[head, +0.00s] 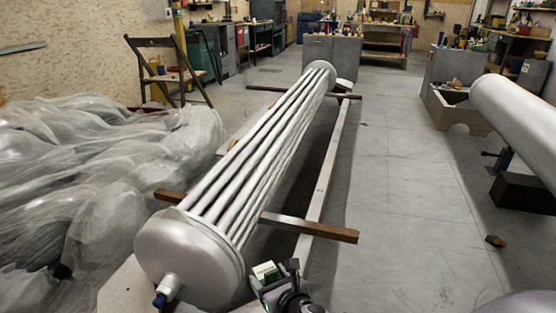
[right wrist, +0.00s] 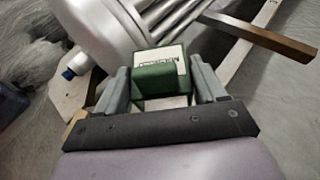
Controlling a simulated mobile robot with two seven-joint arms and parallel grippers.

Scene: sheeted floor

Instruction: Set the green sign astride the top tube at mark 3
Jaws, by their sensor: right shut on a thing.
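The green sign (right wrist: 160,75), a small green block with a white lettered face, is held between the two fingers of my right gripper (right wrist: 165,88). In the head view the sign (head: 265,272) shows at the bottom centre, with my right gripper (head: 275,283) below it, just right of the near end of the tube bundle. The bundle's metal tubes (head: 262,155) run away from me between two round end plates. The top tubes show bare. I cannot make out any mark numbers. My left gripper is not in view.
Wooden bars (head: 310,228) cross under the bundle and stick out on the right, near the gripper. Crumpled plastic sheeting (head: 90,190) lies at left. A large metal cylinder (head: 515,120) is at right. Grey floor (head: 400,210) between is mostly clear.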

